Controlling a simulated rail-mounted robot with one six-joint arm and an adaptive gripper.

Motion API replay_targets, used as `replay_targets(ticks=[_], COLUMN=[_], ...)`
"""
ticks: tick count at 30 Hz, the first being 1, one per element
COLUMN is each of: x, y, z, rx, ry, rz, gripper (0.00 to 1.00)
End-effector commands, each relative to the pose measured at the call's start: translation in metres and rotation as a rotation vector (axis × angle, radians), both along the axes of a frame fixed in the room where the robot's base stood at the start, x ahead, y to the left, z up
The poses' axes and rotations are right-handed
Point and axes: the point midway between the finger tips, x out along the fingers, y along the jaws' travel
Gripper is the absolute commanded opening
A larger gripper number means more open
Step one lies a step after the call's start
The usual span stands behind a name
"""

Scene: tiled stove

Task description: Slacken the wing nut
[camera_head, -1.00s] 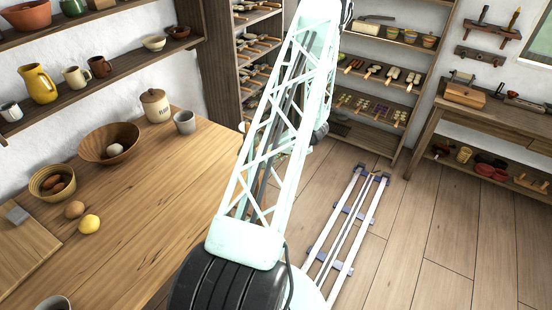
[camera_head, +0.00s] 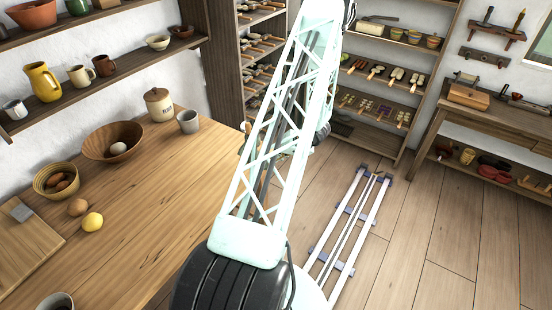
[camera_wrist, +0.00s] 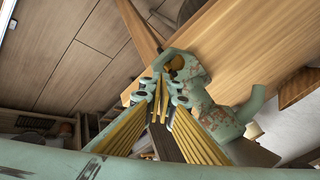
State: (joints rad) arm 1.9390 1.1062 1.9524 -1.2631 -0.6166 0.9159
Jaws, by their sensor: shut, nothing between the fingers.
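In the wrist view a pale green, rust-flecked metal device (camera_wrist: 215,112) stands at the edge of a wooden board or tabletop. A dark yellow, brass-like part (camera_wrist: 175,63) sits in its round end. I cannot tell for certain whether this part is the wing nut. My gripper (camera_wrist: 160,97), with yellow striped fingers, is shut and empty. Its tips appear just below the brass-like part in the picture; contact cannot be told. In the head view my arm hides the gripper and most of the device near the table's right edge.
The wooden table (camera_head: 150,215) holds a brown bowl (camera_head: 98,148), a lidded jar (camera_head: 158,104), a grey cup (camera_head: 188,121), a yellow lemon (camera_head: 92,222) and a cutting board (camera_head: 22,240). Shelves line the walls. The floor (camera_head: 400,240) at the right is clear beside my rail.

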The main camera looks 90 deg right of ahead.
Motion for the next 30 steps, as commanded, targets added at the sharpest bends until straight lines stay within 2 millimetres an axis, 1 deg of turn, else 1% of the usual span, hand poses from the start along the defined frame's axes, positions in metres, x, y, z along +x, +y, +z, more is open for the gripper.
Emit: replay_targets(ticks=[14, 23, 30], x=[-0.018, -0.031, -0.044], y=[0.005, 0.015, 0.026], z=[0.001, 0.021, 0.044], rx=[0.000, -0.001, 0.000], ry=[0.000, 0.001, 0.001], rz=[0.016, 0.016, 0.016], gripper=[0.00, 0.00, 0.00])
